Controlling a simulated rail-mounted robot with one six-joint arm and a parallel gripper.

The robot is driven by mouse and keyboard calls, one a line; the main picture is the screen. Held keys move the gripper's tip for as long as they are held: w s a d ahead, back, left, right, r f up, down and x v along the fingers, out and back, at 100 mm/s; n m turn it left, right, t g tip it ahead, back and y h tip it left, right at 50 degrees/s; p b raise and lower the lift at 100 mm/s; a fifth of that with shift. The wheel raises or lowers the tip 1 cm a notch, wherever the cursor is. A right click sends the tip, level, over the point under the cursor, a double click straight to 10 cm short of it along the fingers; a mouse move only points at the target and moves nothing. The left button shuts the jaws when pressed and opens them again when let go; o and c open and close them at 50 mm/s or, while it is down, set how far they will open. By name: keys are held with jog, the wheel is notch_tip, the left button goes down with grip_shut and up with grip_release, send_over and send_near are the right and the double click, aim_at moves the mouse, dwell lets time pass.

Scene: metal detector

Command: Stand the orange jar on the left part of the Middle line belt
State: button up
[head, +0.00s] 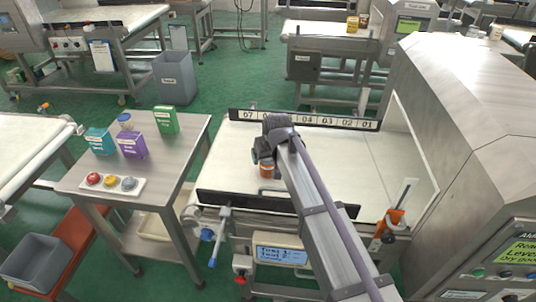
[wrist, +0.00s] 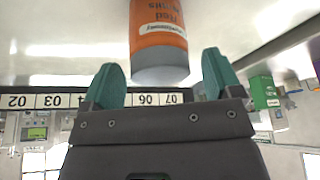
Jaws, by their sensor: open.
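The orange jar (head: 266,171) is on the left part of the white belt (head: 235,150) in front of me, partly hidden by my wrist in the head view. It looks upright. In the wrist view, which is upside down, the jar (wrist: 158,35) shows its orange label and grey lid. My gripper (wrist: 163,72) is open, with its green fingertips on either side of the lid end and gaps between them and the jar. In the head view my gripper (head: 264,158) is mostly hidden by my own wrist.
A numbered black-edged rail (head: 310,120) runs along the belt's far side and a dark rail (head: 245,203) along the near side. The metal detector housing (head: 470,130) stands at the right. A side table (head: 175,170) with boxes and buttons stands at the left.

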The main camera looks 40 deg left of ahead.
jog(key=p+v, duration=0.8)
jog(key=v, duration=0.2)
jog(key=shift+d+r, duration=0.15)
jog(key=shift+r, duration=0.05)
jog(key=shift+s, duration=0.1)
